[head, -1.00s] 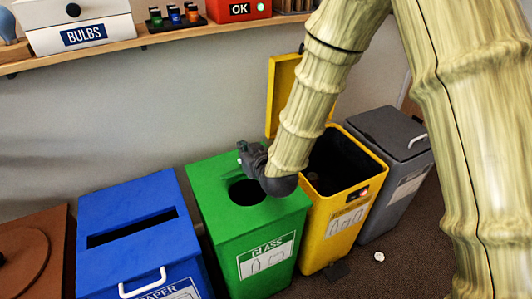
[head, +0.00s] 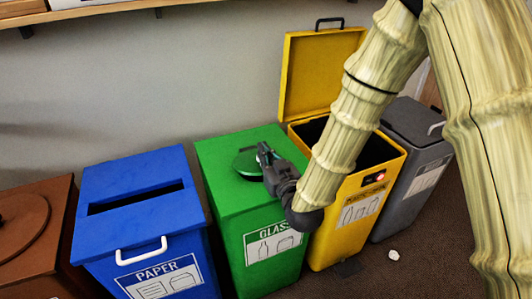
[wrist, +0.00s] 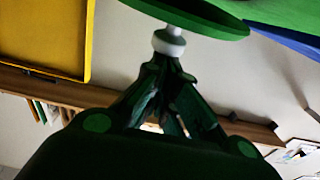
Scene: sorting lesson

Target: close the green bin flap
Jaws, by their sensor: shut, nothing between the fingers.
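The green glass bin (head: 225,195) stands in the middle of the row in the head view. Its round green flap (head: 245,161) lies over most of the opening, with a dark strip at its near edge; I cannot tell if it sits flush. In the wrist view the flap (wrist: 215,14) shows at the top, with a white knob (wrist: 169,42). My gripper (head: 264,150) is shut and empty, low over the bin top beside the flap. In the wrist view its fingertips (wrist: 162,64) are right at the knob, touching or nearly so. The gripper hides part of the flap's right side.
The blue paper bin (head: 135,240) stands left, and a brown bin (head: 35,225) beyond it. The yellow bin (head: 342,240) is right, its lid (head: 318,75) raised. A grey bin (head: 420,150) stands beyond. A small white scrap (head: 393,254) lies on the floor.

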